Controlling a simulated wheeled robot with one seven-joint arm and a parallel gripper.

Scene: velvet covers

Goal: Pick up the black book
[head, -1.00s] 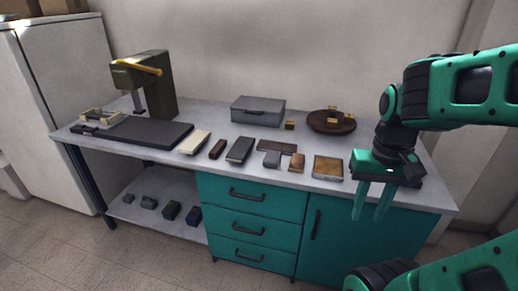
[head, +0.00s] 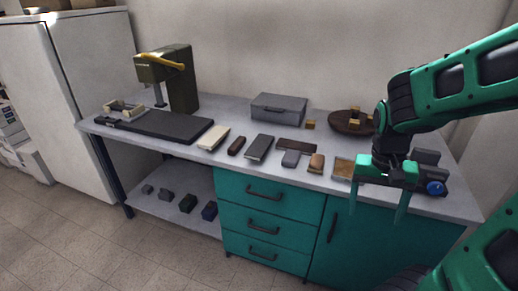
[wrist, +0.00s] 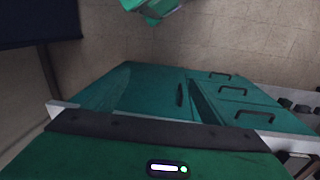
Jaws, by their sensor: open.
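The black book (head: 260,148) lies flat on the grey workbench top (head: 229,115), near the middle of its front half. It lies between a small dark brown block and a flat brown piece. My gripper (head: 382,196) is at the right, by the front edge of the bench, well to the right of the book. Its two green fingers point down, spread apart, with nothing between them. The wrist view shows the bench's teal cabinet front (wrist: 140,90) and drawers; the book does not show there.
A cream book (head: 214,137), the brown block (head: 236,146), a grey block (head: 291,158) and a tan block (head: 316,163) lie near the black book. A tan-topped book (head: 343,169) is partly behind my gripper. A grey box (head: 279,108) and round brown tray (head: 345,124) stand behind.

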